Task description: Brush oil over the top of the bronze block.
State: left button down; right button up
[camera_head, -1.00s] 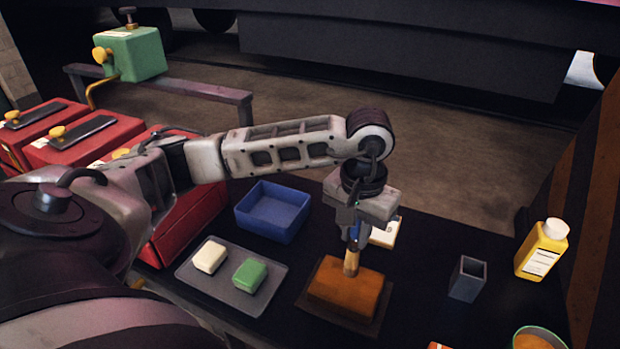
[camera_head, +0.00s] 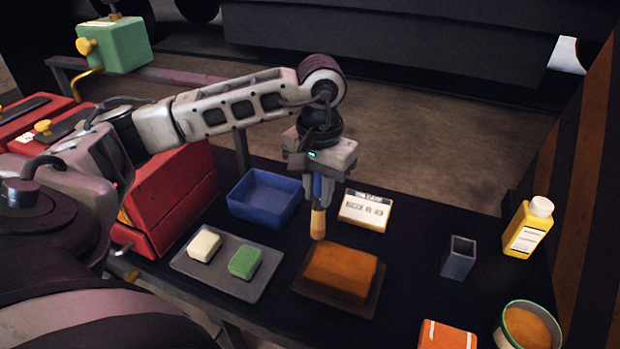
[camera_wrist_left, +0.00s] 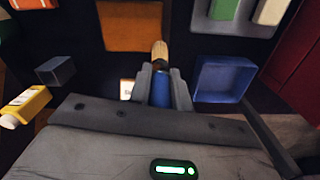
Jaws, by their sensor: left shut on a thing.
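The bronze block (camera_head: 340,271) is an orange-brown slab lying on a dark flat mat (camera_head: 360,306). My left gripper (camera_head: 318,196) points down and is shut on the blue handle of a brush. The brush (camera_head: 318,222) hangs upright with its tan end just beyond the block's far left edge; I cannot tell the exact gap. In the left wrist view the blue handle sits between the fingers (camera_wrist_left: 162,88), and the brush's tan tip (camera_wrist_left: 160,50) shows at the edge of the block (camera_wrist_left: 130,28). My right gripper is not in view.
A blue bin (camera_head: 264,198) stands left of the gripper. A grey tray (camera_head: 228,283) holds a white and a green block. A labelled box (camera_head: 366,211), grey cup (camera_head: 459,257), yellow bottle (camera_head: 528,228), bowl of orange-brown contents (camera_head: 530,330) and orange item (camera_head: 446,335) stand around the table.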

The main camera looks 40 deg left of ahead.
pick_arm(q)
jog(key=shift+r+p, duration=1)
jog(key=shift+r, duration=1.1)
jog(key=shift+d, duration=0.1)
